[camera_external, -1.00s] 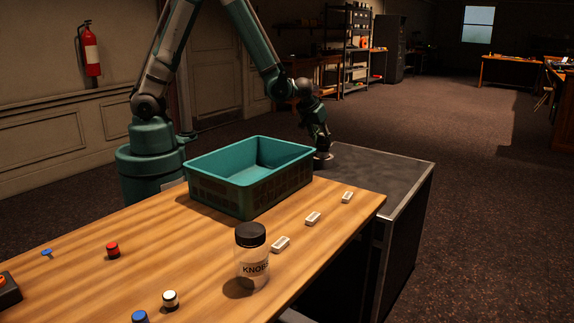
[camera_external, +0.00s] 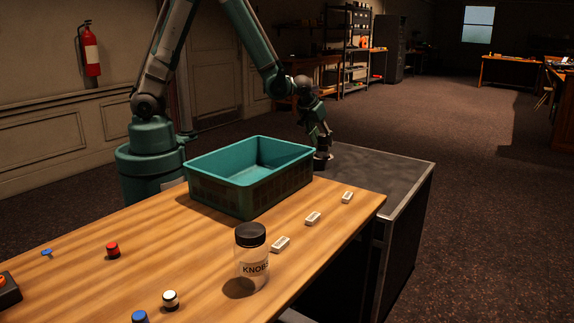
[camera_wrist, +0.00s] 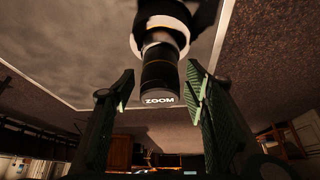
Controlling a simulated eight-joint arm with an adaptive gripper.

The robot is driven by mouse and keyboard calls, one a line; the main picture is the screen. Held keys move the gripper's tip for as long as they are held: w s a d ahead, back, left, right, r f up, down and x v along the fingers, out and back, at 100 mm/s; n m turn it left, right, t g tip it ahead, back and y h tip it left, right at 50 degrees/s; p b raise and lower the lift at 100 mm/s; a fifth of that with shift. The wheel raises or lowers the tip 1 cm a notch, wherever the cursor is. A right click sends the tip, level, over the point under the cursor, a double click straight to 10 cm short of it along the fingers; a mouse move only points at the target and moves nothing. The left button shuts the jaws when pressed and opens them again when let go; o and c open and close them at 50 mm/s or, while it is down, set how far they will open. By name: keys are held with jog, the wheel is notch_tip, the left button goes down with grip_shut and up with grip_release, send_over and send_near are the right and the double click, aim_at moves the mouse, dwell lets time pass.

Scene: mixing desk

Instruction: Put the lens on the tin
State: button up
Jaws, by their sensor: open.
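My gripper (camera_wrist: 160,88) is open, with one finger on each side of a dark lens (camera_wrist: 159,72) marked ZOOM. Gaps show between the lens and both fingers in the wrist view. Beyond the dark barrel are a white band (camera_wrist: 164,22) and a black part; I cannot tell whether these belong to the lens or to a tin under it. In the external view my gripper (camera_external: 322,148) is low over the dark grey cabinet top behind the teal crate, with a small dark shape (camera_external: 321,164) beneath it. No tin can be made out clearly.
The teal crate (camera_external: 215,187) stands on the wooden desk, left of my gripper. The grey cabinet top (camera_external: 385,173) is clear to the right.

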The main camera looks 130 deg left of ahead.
jog(key=p+v, duration=0.2)
jog(key=v, duration=0.8)
jog(key=shift+d+r, duration=0.2)
jog(key=shift+r, duration=0.2)
dwell(0.7)
jog(key=w+d+r+m+t+h, duration=0.1)
jog(key=w+d+r+m, duration=0.2)
jog(key=d, duration=0.6)
jog(key=w+d+r+m+t, duration=0.1)
jog(key=d+r+m+t, duration=0.1)
jog(key=d+r, duration=0.55)
jog(key=w+d+r+m+t+h, duration=0.1)
jog(key=w+d+r+m, duration=0.15)
jog(key=d, duration=0.85)
jog(key=s+d+r+m+h, duration=0.1)
jog(key=s+d+r+m, duration=0.1)
jog(key=d, duration=0.6)
jog(key=s+d+r+m+t+h, duration=0.1)
jog(key=s+d+r+m, duration=0.1)
jog(key=d, duration=0.6)
jog(key=s+d+r+m+t+h, duration=0.1)
jog(key=s+d+m, duration=0.3)
jog(key=d, duration=0.5)
jog(key=shift+s+r+m+h, duration=0.35)
jog(key=shift+s+r+h, duration=0.2)
jog(key=shift+s, duration=0.4)
